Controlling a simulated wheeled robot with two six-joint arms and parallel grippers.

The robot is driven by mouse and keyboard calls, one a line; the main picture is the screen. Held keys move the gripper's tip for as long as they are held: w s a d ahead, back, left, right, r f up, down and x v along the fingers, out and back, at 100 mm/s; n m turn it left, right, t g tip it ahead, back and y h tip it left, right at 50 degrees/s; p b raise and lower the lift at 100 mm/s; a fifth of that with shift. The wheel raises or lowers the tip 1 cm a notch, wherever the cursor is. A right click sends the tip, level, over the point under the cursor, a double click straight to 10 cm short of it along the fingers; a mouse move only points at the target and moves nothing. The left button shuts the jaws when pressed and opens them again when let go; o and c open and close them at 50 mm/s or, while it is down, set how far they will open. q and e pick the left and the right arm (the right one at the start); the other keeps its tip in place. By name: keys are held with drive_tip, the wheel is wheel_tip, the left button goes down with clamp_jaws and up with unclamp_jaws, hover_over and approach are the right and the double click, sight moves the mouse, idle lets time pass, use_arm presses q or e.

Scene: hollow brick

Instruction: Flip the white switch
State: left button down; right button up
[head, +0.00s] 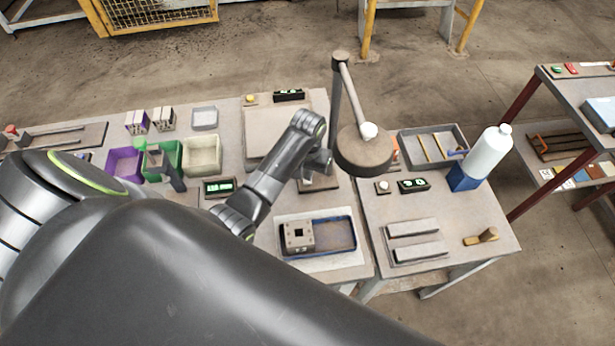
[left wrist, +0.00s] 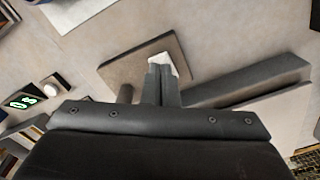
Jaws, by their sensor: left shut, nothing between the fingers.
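My left gripper (head: 318,166) reaches over the middle of the bench, above a small brownish plate (head: 318,186). In the left wrist view the fingers (left wrist: 163,82) are shut together with nothing between them. Just beyond their tips is a white piece, the white switch (left wrist: 176,62), on a square brown plate (left wrist: 130,70). The fingers overlap part of the switch, so I cannot tell whether they touch it or which way it is tilted. In the head view my gripper hides the switch. My right gripper is in neither view.
A lamp with a round head (head: 362,152) stands close right of my gripper. A blue tray with a block (head: 296,236) lies nearer. A white button (head: 383,187) and a display (head: 413,185) are to the right. Coloured bins (head: 202,156) stand left. A dark bar (left wrist: 250,80) lies beside the plate.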

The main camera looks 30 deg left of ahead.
use_arm(q)
drive_tip(key=shift+f+b, duration=0.45)
drive_tip(key=shift+f, duration=0.4)
idle(0.8)
wheel_tip(320, 180, up, 3)
drive_tip(key=shift+f+p, duration=0.2)
drive_tip(key=shift+p, duration=1)
drive_tip(key=shift+r, duration=2.2)
